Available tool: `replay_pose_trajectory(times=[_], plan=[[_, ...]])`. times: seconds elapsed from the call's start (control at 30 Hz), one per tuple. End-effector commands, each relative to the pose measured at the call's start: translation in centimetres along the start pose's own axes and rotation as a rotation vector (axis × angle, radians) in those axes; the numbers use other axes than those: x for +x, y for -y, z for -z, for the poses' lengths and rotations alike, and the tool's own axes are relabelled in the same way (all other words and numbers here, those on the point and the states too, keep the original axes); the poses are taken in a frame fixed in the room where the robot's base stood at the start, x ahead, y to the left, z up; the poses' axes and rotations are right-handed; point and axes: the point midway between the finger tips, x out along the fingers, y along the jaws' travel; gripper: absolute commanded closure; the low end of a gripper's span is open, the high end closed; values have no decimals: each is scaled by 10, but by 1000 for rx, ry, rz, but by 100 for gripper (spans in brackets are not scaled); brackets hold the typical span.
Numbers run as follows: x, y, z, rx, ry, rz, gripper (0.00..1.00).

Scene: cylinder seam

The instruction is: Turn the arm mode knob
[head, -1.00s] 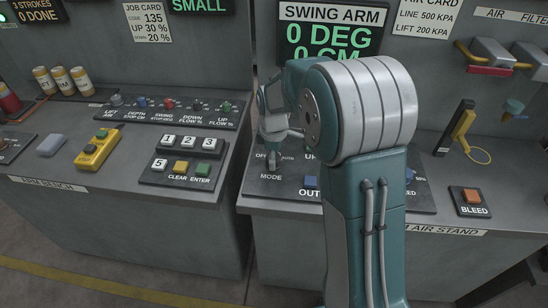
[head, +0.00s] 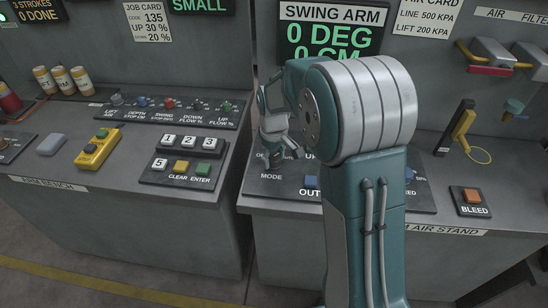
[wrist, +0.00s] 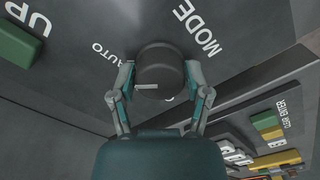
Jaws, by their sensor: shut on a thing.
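The arm mode knob (wrist: 160,66) is a dark round knob with a white pointer line, on a dark panel (wrist: 75,75) lettered MODE and AUTO. In the wrist view my gripper (wrist: 160,77) has one finger on each side of the knob and is shut on it. The pointer line lies on the knob's side nearest my gripper's body. In the head view my gripper (head: 281,153) is down at the panel above the MODE lettering. It hides the knob there and covers most of the OFF and AUTO labels.
A blue button (head: 311,183) sits right of the knob, and a green button (wrist: 18,45) is on the same panel. A keypad (head: 183,158) and yellow box (head: 97,149) are on the left bench, across a gap. My arm blocks the panel's middle.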

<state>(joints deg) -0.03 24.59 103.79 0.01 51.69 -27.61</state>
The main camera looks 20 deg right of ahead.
Motion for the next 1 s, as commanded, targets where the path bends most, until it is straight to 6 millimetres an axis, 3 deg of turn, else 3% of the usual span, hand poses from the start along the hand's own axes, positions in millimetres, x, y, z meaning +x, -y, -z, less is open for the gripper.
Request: replay_pose_trajectory(times=[0.3, 0.77, 0.8, 0.83, 1.0], plan=[[0, 0, 2, 94, -6, -2, 85], [0, 0, 2, 106, -7, -2, 85], [0, 0, 2, 106, -7, -2, 20], [0, 0, 2, 106, -6, -2, 6], [0, 0, 1, 105, -4, -1, 3]])
